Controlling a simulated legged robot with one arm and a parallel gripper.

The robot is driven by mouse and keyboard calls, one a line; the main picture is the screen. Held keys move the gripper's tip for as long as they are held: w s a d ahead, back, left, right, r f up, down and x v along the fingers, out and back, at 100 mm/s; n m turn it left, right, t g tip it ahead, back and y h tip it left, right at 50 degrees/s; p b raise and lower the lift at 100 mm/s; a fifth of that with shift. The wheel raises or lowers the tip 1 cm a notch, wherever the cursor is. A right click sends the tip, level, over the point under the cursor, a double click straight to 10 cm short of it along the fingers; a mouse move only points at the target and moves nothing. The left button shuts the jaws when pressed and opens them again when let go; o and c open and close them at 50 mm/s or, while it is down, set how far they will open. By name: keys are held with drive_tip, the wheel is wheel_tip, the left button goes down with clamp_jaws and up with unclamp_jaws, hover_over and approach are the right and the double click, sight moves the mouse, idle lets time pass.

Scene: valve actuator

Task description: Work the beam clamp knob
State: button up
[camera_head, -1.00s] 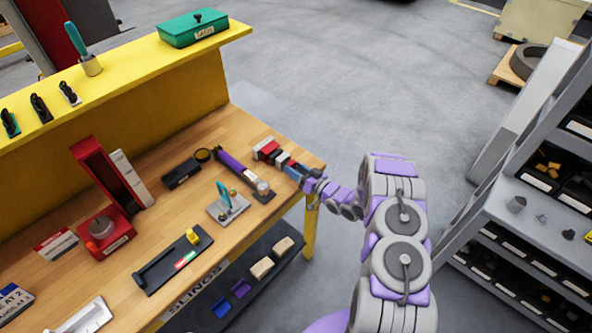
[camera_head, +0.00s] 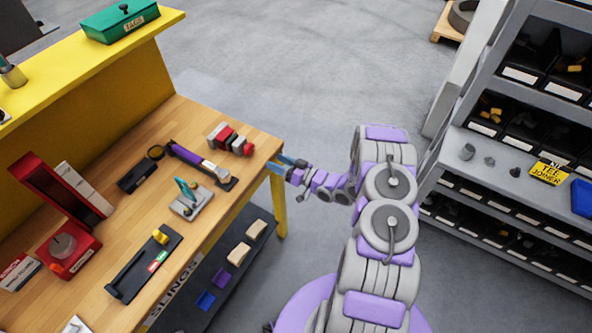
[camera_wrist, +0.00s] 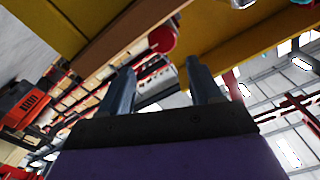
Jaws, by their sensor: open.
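The beam clamp (camera_head: 226,136), red and grey, sits on the wooden bench top near its right end. Its round red knob (camera_head: 248,150) faces the bench's right edge. My gripper (camera_head: 283,166) is just off that edge, to the right of the knob and apart from it. In the wrist view the two blue-grey fingers (camera_wrist: 160,66) are spread with nothing between them. A round red part (camera_wrist: 162,40), which looks like the knob, shows beyond and between the fingertips.
A purple-handled tool (camera_head: 200,163) and a small plate with a teal lever (camera_head: 190,198) lie near the clamp. The bench's yellow leg (camera_head: 278,205) is below my gripper. Grey shelving with bins (camera_head: 510,150) stands right. Open floor lies behind.

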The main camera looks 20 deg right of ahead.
drive_tip(key=v, duration=0.7)
